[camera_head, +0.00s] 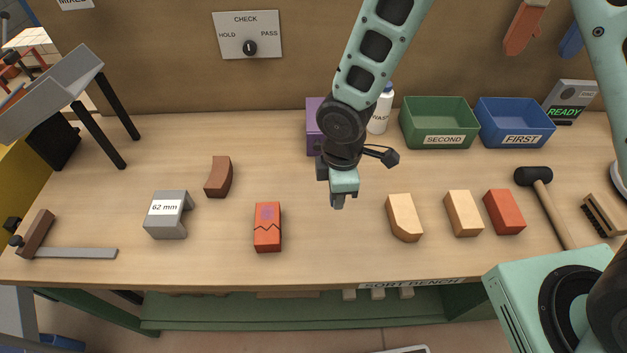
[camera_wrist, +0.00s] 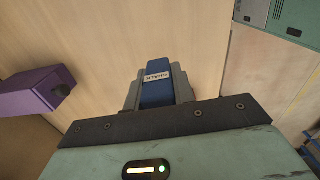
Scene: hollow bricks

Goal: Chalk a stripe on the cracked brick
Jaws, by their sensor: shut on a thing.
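The cracked brick (camera_head: 267,238) is orange-red and lies on the bench left of centre, with a dark zigzag crack across it and a small purple patch near its far end. My gripper (camera_head: 338,200) is above the bench, to the right of and a little beyond this brick, apart from it. In the wrist view my gripper (camera_wrist: 156,88) is shut on a blue block labelled CHALK (camera_wrist: 157,92). In the head view the chalk is hidden by the gripper. The cracked brick does not show in the wrist view.
A grey 62 mm gauge (camera_head: 168,228) and a dark brown curved brick (camera_head: 218,178) lie left. Two tan bricks (camera_head: 404,222) (camera_head: 463,214) and a red brick (camera_head: 504,212) lie right. Green SECOND (camera_head: 437,115) and blue FIRST (camera_head: 517,115) bins and a purple box (camera_head: 313,120) stand behind.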

